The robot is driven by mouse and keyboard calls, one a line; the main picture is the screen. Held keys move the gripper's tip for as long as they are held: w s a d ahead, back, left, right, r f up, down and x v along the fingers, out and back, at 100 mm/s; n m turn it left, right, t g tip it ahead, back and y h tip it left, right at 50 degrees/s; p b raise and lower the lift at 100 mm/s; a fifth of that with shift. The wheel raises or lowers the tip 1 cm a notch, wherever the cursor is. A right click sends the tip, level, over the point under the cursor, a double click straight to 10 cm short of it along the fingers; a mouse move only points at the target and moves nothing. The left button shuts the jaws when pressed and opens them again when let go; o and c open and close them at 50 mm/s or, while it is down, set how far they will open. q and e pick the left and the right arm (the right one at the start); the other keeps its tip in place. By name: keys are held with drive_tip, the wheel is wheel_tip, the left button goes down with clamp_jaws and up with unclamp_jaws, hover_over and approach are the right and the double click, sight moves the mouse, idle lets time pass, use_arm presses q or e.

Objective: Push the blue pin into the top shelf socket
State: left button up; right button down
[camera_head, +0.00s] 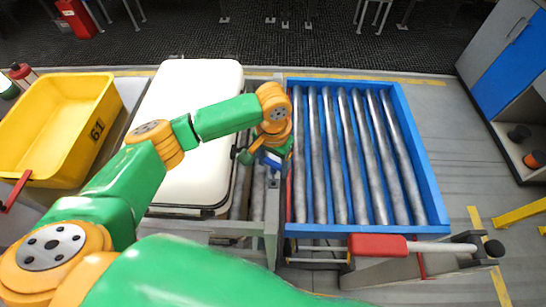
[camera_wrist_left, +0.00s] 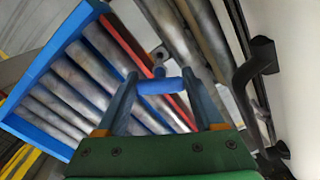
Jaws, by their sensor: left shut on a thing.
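My left gripper (camera_wrist_left: 160,80) is shut on the blue pin (camera_wrist_left: 162,87), a short blue cylinder lying crosswise between the two fingers in the left wrist view. A small grey round fitting (camera_wrist_left: 159,56) shows just past the pin; I cannot tell if they touch or if it is the socket. No top shelf socket can be clearly identified. My right gripper is not in view.
A blue-framed roller conveyor (camera_head: 366,231) with empty rollers lies right of the gripper. A white lidded case (camera_head: 185,100) sits left of it, and a yellow bin (camera_head: 50,110) stands further left. A blue-and-grey cabinet (camera_head: 510,65) stands far right.

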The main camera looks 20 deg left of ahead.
use_arm(q)
drive_tip(key=shift+w+f, duration=0.15)
drive_tip(key=shift+f, duration=0.8)
drive_tip(key=shift+r, duration=0.15)
drive_tip(key=shift+p, duration=0.4)
